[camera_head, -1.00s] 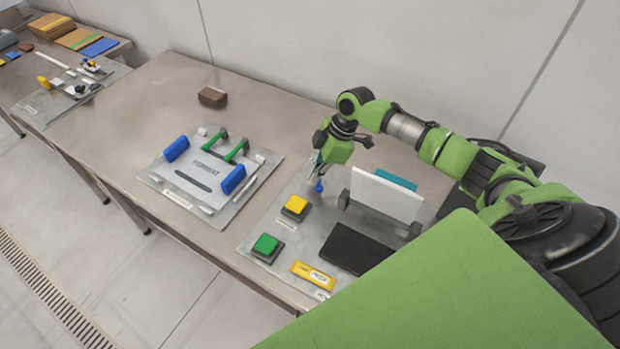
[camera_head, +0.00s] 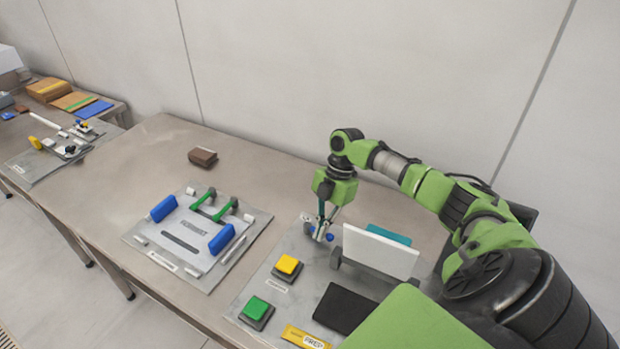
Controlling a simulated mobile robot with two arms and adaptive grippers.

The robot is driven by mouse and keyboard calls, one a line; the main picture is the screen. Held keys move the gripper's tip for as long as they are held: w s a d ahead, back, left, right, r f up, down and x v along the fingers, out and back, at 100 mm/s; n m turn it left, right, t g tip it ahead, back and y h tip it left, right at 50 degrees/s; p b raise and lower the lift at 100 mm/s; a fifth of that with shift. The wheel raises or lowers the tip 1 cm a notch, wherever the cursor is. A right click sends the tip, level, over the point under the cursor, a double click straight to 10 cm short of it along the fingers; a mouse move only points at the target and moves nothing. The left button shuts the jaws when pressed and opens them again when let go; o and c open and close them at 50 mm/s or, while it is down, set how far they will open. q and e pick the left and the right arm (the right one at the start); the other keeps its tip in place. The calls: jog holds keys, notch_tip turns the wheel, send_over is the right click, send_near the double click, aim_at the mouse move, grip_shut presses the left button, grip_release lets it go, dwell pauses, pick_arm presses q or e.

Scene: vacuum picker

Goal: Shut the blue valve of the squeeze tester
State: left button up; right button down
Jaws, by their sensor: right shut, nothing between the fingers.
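The squeeze tester is a grey base plate (camera_head: 243,294) with an upright white panel (camera_head: 380,252), on the right part of the steel table. A small blue valve (camera_head: 329,237) sits at its back left, left of the white panel. My right gripper (camera_head: 321,236) points down at the valve with its fingers shut and nothing held. The fingertips overlap the valve in the picture and hide part of it, so I cannot tell whether they touch. My left gripper is out of view.
A yellow button (camera_head: 288,265) and a green button (camera_head: 256,308) stand in front of the valve. A black pad (camera_head: 344,309) lies to their right. A plate with blue blocks and green handles (camera_head: 213,205) is to the left. A brown block (camera_head: 203,157) lies behind it.

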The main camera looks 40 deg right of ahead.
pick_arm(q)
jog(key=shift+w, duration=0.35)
pick_arm(e)
jog(key=shift+d, duration=0.3)
